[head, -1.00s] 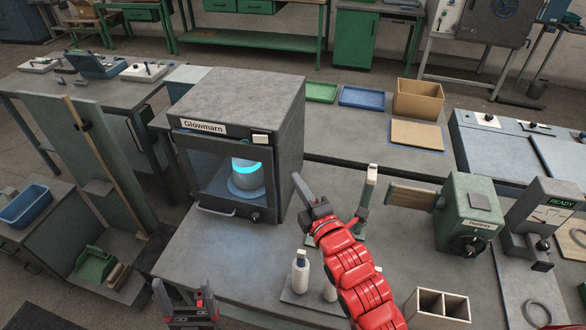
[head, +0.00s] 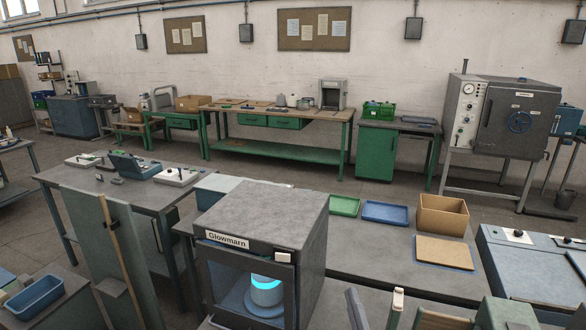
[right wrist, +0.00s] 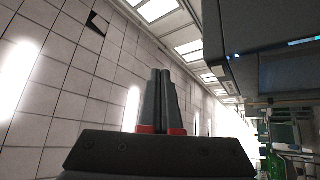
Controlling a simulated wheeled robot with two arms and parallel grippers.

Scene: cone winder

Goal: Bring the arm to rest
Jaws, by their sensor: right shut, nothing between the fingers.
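My right gripper (right wrist: 167,74) is shut and empty in the right wrist view, its two dark fingers together with red at their bases. In that view the fingers stand against the ceiling tiles and lights. In the head view only the dark tip of the right gripper (head: 355,308) shows at the bottom edge, right of the grey Glowmarn cabinet (head: 262,215). It looks apart from the cabinet and just left of a pale upright post (head: 397,300). The rest of the right arm is below the picture. My left gripper is out of view.
Behind the cabinet's glass front a cylinder (head: 266,292) glows cyan at its top. Green (head: 344,206) and blue (head: 386,213) trays and a cardboard box (head: 443,214) stand on the bench behind. A green machine (head: 505,314) is partly cut off at lower right.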

